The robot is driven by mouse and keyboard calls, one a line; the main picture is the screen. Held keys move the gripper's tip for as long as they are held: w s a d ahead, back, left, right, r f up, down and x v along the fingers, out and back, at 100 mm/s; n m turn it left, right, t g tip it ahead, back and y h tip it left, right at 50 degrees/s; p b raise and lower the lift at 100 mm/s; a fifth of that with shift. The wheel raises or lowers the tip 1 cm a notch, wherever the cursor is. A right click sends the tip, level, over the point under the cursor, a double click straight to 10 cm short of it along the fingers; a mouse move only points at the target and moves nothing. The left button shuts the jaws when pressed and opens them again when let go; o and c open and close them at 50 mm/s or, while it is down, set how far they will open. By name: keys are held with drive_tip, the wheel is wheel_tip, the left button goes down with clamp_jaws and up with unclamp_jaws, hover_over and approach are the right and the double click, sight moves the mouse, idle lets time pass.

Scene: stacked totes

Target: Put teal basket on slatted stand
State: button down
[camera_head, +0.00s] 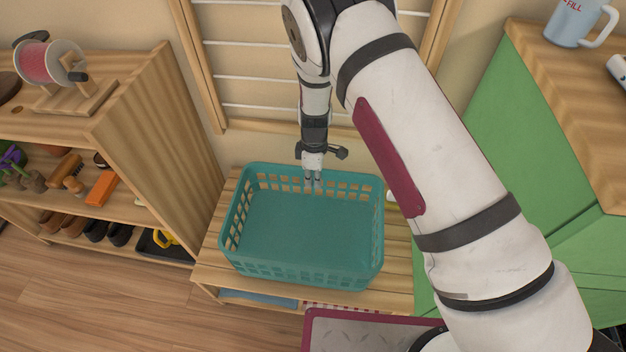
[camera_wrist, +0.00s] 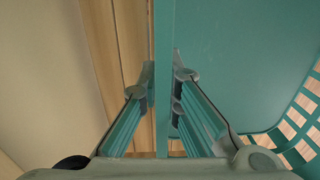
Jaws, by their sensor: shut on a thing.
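The teal basket (camera_head: 300,274) is upright and empty in the head view, over the slatted wooden stand (camera_head: 398,270). It looks level, and I cannot tell whether its bottom touches the slats. My gripper (camera_head: 314,184) is at the middle of the basket's far rim, pointing down. In the wrist view my gripper (camera_wrist: 162,100) has one finger on each side of the teal basket wall (camera_wrist: 163,40), shut on it. Slats of the stand (camera_wrist: 122,40) show just outside the wall. My arm hides part of the right side of the stand.
A wooden shelf (camera_head: 160,120) with shoes and tools stands left. A green cabinet (camera_head: 490,110) stands right with a mug (camera_head: 574,22) on top. A wall and wooden-framed window (camera_head: 205,75) are behind. A blue item (camera_head: 258,299) lies on the stand's lower level.

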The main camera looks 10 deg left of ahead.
drive_tip(key=shift+f, duration=0.65)
drive_tip(key=c, duration=1.8)
unclamp_jaws()
drive_tip(key=shift+f, duration=0.1)
wheel_tip(320, 180, up, 8)
drive_tip(key=shift+w+f+p, duration=0.1)
drive_tip(key=shift+w+p, duration=0.05)
drive_tip(key=shift+p, duration=0.85)
